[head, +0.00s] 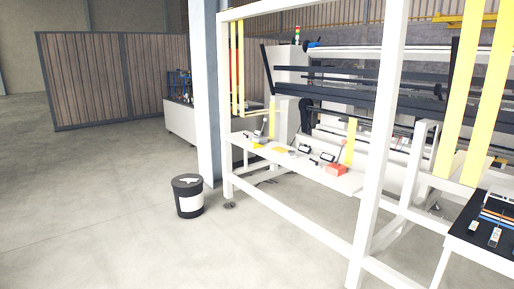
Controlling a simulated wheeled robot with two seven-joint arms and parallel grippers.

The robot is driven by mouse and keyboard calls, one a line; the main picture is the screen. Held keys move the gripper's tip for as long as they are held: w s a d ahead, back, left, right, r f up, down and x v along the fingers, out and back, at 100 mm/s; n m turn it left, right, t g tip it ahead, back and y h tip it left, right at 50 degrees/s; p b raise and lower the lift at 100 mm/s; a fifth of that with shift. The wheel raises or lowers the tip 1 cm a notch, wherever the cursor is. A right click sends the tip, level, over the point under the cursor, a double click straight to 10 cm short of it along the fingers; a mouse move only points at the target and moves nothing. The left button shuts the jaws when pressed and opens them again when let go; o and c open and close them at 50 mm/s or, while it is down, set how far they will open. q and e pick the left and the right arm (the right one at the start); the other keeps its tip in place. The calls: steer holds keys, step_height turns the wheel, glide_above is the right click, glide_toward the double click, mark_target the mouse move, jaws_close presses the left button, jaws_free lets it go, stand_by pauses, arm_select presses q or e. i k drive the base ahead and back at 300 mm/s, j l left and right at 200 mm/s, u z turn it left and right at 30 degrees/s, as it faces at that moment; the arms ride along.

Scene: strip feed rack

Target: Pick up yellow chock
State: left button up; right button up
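No gripper of mine shows in the head view. Small yellow pieces lie on the white shelf (308,171) of the rack, one near its left end (257,146) and a flat one (280,150) a little right of it. They are too small to tell which, if either, is the yellow chock. Long yellow strips (350,150) also stand or hang at the rack.
The white rack frame (375,150) has upright posts and a low rail. A red-orange block (336,170) and small dark items sit on its shelf. A dark table with tools (490,222) is at right. A black bin (188,196) stands left; the floor there is clear.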

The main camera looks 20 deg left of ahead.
mark_target(254, 146)
steer(key=i+j+u, duration=0.25)
steer(key=i+u, duration=0.3)
steer(key=i+j+u, duration=0.35)
steer(key=i+u, duration=0.15)
steer(key=i, duration=0.2)
steer(key=i+u, duration=0.5)
steer(key=i, duration=0.8)
steer(key=i+j+z, duration=0.15)
steer(key=i, duration=0.4)
steer(key=i+j, duration=0.1)
steer(key=i, duration=0.45)
steer(key=i+z, duration=0.3)
steer(key=z, duration=0.2)
steer(key=i+z, duration=0.3)
steer(key=z, duration=0.15)
steer(key=i+j+z, duration=0.2)
steer(key=z, duration=0.3)
steer(key=i+j+z, duration=0.3)
steer(key=z, duration=0.15)
